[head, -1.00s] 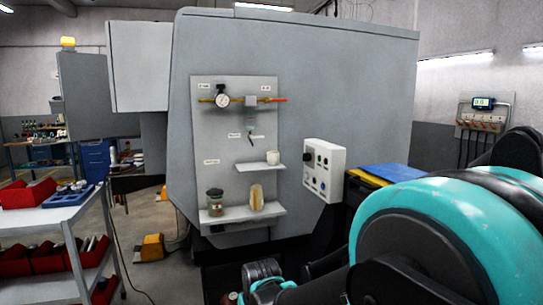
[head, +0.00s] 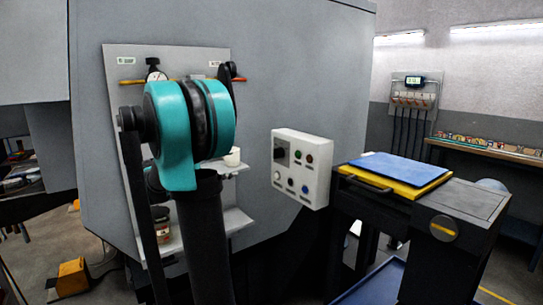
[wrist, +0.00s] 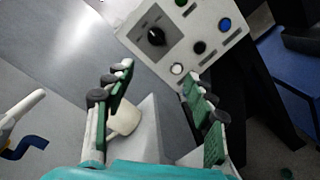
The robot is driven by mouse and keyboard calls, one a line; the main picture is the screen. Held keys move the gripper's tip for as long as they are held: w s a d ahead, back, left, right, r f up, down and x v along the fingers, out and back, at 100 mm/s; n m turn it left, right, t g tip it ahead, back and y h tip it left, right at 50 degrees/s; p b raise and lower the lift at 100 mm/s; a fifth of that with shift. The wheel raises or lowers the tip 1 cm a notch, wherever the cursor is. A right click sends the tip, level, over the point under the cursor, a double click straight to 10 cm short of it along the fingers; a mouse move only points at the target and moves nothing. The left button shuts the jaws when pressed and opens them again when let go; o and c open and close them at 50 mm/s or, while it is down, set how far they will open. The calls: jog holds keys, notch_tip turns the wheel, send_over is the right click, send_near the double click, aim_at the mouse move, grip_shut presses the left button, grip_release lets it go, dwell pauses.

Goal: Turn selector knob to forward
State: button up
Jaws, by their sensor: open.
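The selector knob (head: 279,153) is a black rotary knob at the upper left of a white control box (head: 318,178) mounted on the grey machine. In the wrist view the knob (wrist: 156,37) sits on a dark square plate with a white mark, beyond my fingertips. My gripper (wrist: 157,74) is open and empty, its two green-padded fingers spread wide below the knob and apart from it. In the head view my arm rises in front of the shelf panel, left of the box, and the gripper cannot be made out there.
Buttons in several colours sit beside and below the knob. A shelf panel (head: 123,70) with a gauge (head: 155,72) and a white cup (head: 232,157) stands left of the box. A blue plate (head: 398,168) on a yellow one lies on the bench at the right.

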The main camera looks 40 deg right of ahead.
send_near(277, 153)
jog(key=w+x, duration=0.1)
jog(key=x, duration=0.7)
jog(key=shift+s+d+f, duration=0.15)
jog(key=shift+d+f, duration=0.15)
jog(key=c, duration=1.2)
